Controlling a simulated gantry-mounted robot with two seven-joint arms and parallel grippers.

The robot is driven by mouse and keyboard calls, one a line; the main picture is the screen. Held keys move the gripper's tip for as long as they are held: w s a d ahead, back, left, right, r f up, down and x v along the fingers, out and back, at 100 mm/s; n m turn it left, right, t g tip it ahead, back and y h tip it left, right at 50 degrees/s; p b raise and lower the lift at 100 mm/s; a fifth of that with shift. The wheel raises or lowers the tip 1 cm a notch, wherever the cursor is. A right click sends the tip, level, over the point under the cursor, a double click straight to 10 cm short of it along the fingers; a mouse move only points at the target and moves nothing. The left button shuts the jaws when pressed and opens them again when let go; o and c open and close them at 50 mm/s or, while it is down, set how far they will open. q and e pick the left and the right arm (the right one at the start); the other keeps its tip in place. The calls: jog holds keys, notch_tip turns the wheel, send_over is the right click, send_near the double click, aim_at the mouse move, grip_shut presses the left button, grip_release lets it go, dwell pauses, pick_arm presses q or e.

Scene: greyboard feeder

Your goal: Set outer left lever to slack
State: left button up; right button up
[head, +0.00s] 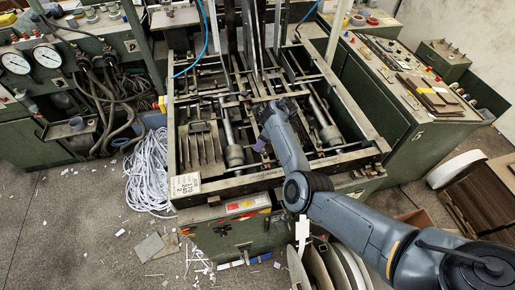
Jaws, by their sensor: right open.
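The greyboard feeder (160,185) is a dark green metal frame with rails, rods and cylinders, standing in the middle of the head view. I cannot pick out the outer left lever with certainty among its small parts. My right arm comes in from the lower right, bends, and reaches over the feeder. My right gripper (260,147) is small, purple-tipped and partly hidden by its own wrist. It is open and hangs over the middle of the frame, with no object visible in it. My left gripper is out of view.
A gauge cabinet (48,92) with hoses stands at the left. A pile of white strips (150,172) lies beside the feeder. A green control cabinet (395,130) stands at the right. Round discs (330,268) and brown boards (482,195) stand near the front right. Scraps litter the floor.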

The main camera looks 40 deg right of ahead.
jog(key=shift+b+x, duration=0.3)
jog(key=shift+x, duration=1.35)
grip_shut()
